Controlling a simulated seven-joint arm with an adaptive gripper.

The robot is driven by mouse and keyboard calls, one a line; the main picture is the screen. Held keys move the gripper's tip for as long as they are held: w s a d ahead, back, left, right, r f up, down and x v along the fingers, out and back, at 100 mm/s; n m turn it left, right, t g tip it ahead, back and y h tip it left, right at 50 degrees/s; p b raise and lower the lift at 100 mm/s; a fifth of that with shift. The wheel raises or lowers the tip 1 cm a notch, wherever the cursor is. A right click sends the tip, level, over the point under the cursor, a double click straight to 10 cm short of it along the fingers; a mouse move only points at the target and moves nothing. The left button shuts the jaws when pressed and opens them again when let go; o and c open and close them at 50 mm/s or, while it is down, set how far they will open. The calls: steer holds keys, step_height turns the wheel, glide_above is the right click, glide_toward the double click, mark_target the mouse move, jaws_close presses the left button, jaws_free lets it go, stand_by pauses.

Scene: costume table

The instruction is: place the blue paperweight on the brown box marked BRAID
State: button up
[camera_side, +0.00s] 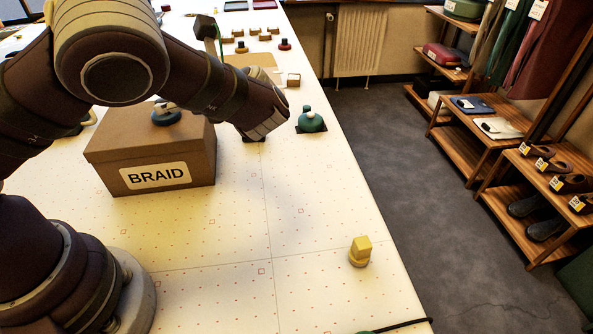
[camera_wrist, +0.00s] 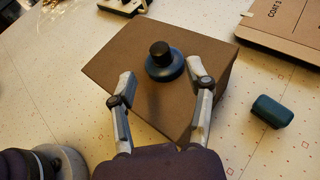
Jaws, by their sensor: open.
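The brown box (camera_side: 118,158) marked BRAID stands on the pale table in the side view. The blue paperweight (camera_side: 167,118) appears to rest upright on its lid. In the wrist view the round blue paperweight (camera_wrist: 164,69), with a black knob, sits on the plain brown lid (camera_wrist: 125,55). My gripper (camera_wrist: 160,77) is open above the lid, its two fingers spread on either side of the paperweight with gaps showing. Whether the fingertips touch the lid, I cannot tell. In the side view my arm hides most of the gripper.
A green knobbed weight (camera_side: 311,122) stands right of the box, and a yellow one (camera_side: 360,252) stands near the table's right edge. A dark teal block (camera_wrist: 271,111) lies beside the box. Several small weights stand farther back. The table front is mostly clear.

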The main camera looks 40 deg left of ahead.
steer(key=n+h, duration=0.1)
steer(key=s+d+r+n+h, duration=0.1)
steer(key=d+r+n+g+h, duration=0.1)
steer(key=shift+s+d+n, duration=0.25)
steer(key=shift+n, duration=0.15)
steer(key=s+d+r+n+t+h, duration=0.4)
steer(key=s+n+h, duration=0.5)
steer(key=n, duration=0.5)
steer(key=d+t+h, duration=0.1)
steer(key=d+t, duration=0.1)
steer(key=shift+t+h, duration=0.3)
